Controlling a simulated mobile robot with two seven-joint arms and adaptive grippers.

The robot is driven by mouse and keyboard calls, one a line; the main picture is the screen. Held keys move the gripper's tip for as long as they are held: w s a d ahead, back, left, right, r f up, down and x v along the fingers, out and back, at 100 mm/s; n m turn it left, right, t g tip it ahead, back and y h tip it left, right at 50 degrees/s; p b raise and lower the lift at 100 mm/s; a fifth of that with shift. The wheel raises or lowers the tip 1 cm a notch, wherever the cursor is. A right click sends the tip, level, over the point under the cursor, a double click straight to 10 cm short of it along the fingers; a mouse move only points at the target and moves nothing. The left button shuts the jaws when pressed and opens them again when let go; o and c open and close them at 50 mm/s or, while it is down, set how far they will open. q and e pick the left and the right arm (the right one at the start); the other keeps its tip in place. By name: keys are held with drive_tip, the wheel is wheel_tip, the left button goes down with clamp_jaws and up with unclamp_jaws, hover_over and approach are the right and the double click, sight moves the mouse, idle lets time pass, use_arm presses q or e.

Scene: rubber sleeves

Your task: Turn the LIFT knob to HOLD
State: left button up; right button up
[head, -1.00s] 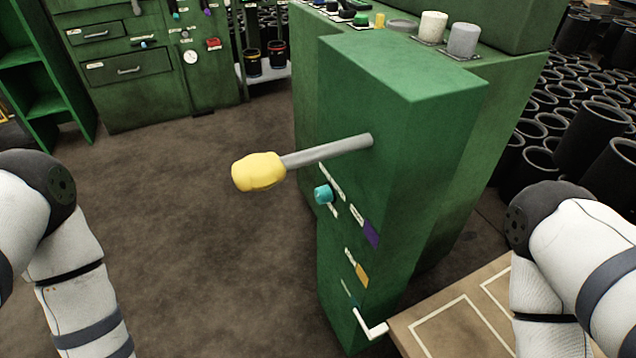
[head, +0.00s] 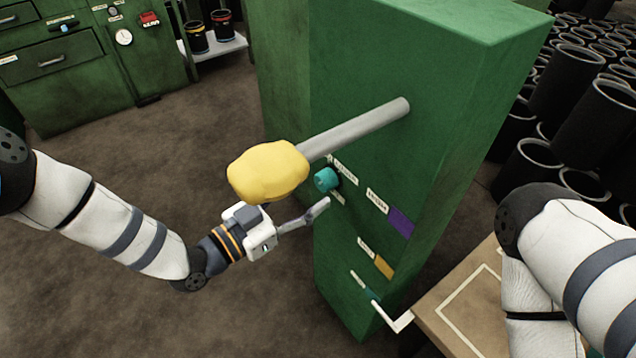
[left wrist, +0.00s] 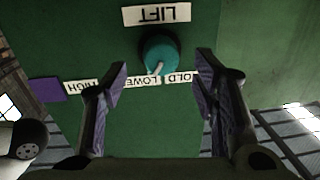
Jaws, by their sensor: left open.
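The teal LIFT knob (head: 326,180) sits on the front of the green cabinet, below the yellow-ended lever. In the left wrist view the knob (left wrist: 160,50) shows under the upside-down LIFT label (left wrist: 156,15). Its pale pointer line points toward the LOWER label (left wrist: 143,82). The HOLD label (left wrist: 180,77), partly hidden by a finger, is to the right, and the HIGH label (left wrist: 82,87) is to the left. My left gripper (head: 318,209) is open and empty just below the knob, its fingers framing the knob in the wrist view, apart from it. My right gripper is out of view.
A grey lever with a big yellow grip (head: 268,172) juts out just above my left gripper. The green cabinet (head: 400,60) also carries a purple patch (head: 400,222), a yellow patch (head: 384,266) and a white handle (head: 400,322). A tan board (head: 440,305) is at lower right.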

sight(319, 182)
use_arm(q)
drive_tip(key=x, duration=0.3)
drive_tip(key=shift+w+d, duration=0.15)
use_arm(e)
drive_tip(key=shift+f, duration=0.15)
use_arm(q)
drive_tip(key=c, duration=1.2)
drive_tip(key=shift+n, duration=0.3)
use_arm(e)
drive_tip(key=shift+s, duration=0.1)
use_arm(q)
drive_tip(key=n+b, duration=0.2)
drive_tip(key=n, duration=0.4)
drive_tip(key=shift+g, duration=0.3)
drive_tip(key=n+b, duration=0.1)
drive_tip(key=n, duration=0.3)
drive_tip(key=shift+w+n+g, duration=0.1)
drive_tip(key=shift+n+g, duration=0.2)
drive_tip(key=shift+n, duration=0.1)
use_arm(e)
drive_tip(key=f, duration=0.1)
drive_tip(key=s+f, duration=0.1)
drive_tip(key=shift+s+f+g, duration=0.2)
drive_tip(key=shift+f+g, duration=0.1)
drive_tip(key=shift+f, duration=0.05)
use_arm(q)
drive_tip(key=shift+o, duration=0.2)
